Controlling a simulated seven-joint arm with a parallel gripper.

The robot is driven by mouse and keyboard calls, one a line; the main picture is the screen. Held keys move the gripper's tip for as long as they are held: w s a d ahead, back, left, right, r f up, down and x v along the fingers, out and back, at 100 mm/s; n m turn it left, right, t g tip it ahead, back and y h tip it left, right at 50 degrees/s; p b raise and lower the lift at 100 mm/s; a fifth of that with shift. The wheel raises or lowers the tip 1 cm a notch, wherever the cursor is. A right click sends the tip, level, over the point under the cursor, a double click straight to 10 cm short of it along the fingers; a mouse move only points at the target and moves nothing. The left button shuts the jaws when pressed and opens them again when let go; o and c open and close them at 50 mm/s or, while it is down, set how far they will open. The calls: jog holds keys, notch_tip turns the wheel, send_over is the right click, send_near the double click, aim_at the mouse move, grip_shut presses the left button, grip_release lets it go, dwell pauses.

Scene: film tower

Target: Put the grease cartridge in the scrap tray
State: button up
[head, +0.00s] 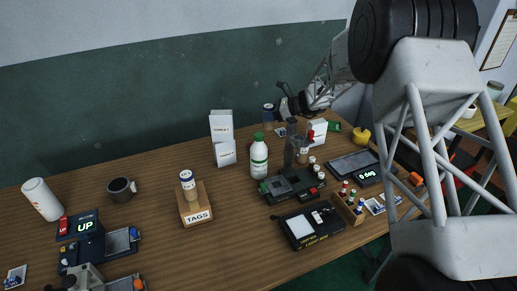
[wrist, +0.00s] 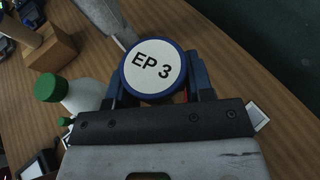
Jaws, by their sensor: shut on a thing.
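My gripper (wrist: 155,85) is shut on a cylinder (wrist: 153,72) with a blue rim and a white round top marked "EP 3", which I take for the grease cartridge. The top faces the wrist camera and hides the body below it. In the head view my gripper (head: 284,107) is at the back of the table, with the blue-topped cartridge (head: 268,113) at its left end. I cannot tell whether the cartridge touches the table.
A white bottle with a green cap (head: 259,158) stands close in front of the cartridge. White boxes (head: 222,127) stand to its left. A dark stand (head: 290,185), a wooden vial rack (head: 348,207) and a TAGS block (head: 197,213) stand nearer. Table between mug (head: 121,189) and boxes is clear.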

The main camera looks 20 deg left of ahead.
aim_at(268, 127)
jog(key=shift+f, duration=0.2)
jog(key=shift+f, duration=3.1)
jog(key=shift+f, duration=1.85)
jog(key=shift+f, duration=0.65)
jog(key=o, duration=1)
